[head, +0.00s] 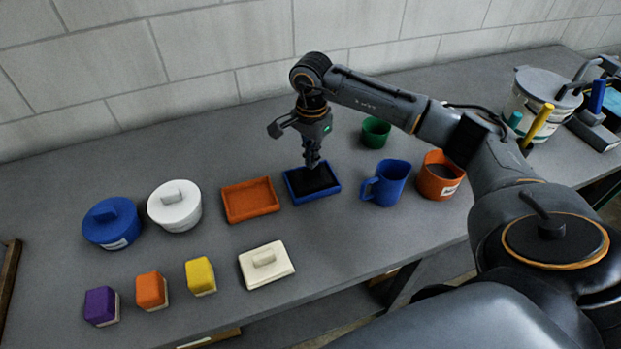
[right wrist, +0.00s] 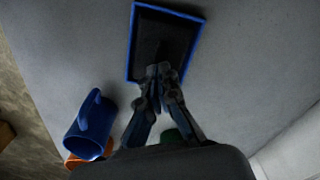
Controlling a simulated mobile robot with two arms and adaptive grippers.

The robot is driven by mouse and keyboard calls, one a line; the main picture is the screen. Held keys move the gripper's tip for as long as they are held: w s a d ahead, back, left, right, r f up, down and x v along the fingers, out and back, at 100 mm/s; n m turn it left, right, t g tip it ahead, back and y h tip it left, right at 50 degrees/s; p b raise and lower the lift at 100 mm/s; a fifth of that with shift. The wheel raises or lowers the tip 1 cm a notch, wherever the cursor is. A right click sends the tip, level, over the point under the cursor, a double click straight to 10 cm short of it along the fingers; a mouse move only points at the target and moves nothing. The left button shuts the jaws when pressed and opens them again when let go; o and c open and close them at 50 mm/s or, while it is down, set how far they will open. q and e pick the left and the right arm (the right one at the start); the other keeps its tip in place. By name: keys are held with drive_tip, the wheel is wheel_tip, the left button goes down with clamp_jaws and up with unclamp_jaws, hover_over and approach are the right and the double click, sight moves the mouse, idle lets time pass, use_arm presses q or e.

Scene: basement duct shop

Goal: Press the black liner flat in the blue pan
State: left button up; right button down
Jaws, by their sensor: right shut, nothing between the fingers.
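The blue pan (head: 335,191) is a shallow rectangular tray on the grey table, with the black liner (head: 318,182) lying inside it. In the right wrist view the pan's blue rim (right wrist: 203,36) frames the dark liner (right wrist: 165,40). My right gripper (head: 312,164) points down over the pan, its fingers shut and empty. Its fingertips (right wrist: 160,70) are at or just above the liner; I cannot tell if they touch it. The fingers hide part of the liner and the pan's near rim in the wrist view. My left gripper is not in view.
An orange tray (head: 250,211) lies left of the pan; a blue mug (head: 388,186), an orange mug (head: 437,184) and a green cup (head: 375,131) stand to its right. A cream lidded dish (head: 267,277), white pot (head: 175,215) and blue pot (head: 111,232) are further left.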

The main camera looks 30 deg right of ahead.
drive_tip(key=shift+f+b, duration=0.4)
drive_tip(key=shift+f, duration=0.15)
drive_tip(key=shift+s+f, duration=0.2)
drive_tip(key=shift+f, duration=0.05)
idle(1.4)
drive_tip(key=shift+r, duration=0.1)
drive_tip(key=shift+w+r+p, duration=0.15)
drive_tip(key=shift+r+p, duration=0.2)
drive_tip(key=shift+r, duration=0.5)
wheel_tip(320, 180, up, 6)
drive_tip(key=p, duration=0.3)
drive_tip(key=shift+r, duration=0.25)
drive_tip(key=shift+f, duration=0.1)
